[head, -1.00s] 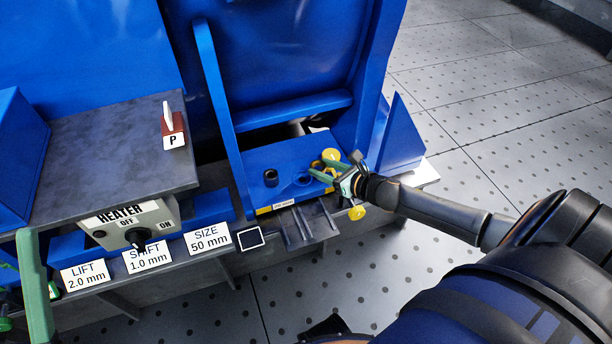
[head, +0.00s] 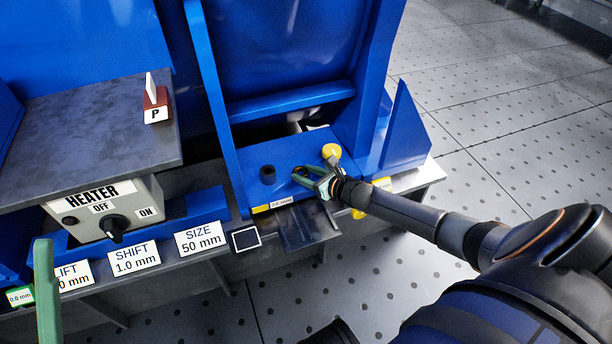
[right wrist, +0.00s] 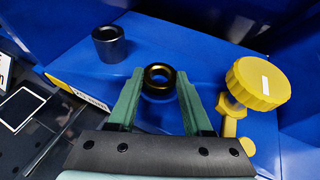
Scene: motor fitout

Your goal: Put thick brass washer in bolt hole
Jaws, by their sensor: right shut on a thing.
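The thick brass washer (right wrist: 158,79) is a dark ring with a brass glint, between the fingertips of my right gripper (right wrist: 157,85) in the right wrist view. In the head view my right gripper (head: 311,175) is shut on the washer (head: 302,171) over the blue motor foot (head: 285,155). The bolt hole is hidden under the washer and fingertips. I cannot tell whether the washer is in the hole or just above it. Part of my left gripper (head: 46,285) shows at the lower left; its opening cannot be seen.
A dark cylindrical sleeve (head: 268,174) stands on the foot, left of the washer. A yellow knob (head: 331,151) stands close to the right gripper. A grey bench (head: 90,120) with a heater box (head: 110,215) and label cards (head: 201,238) is to the left.

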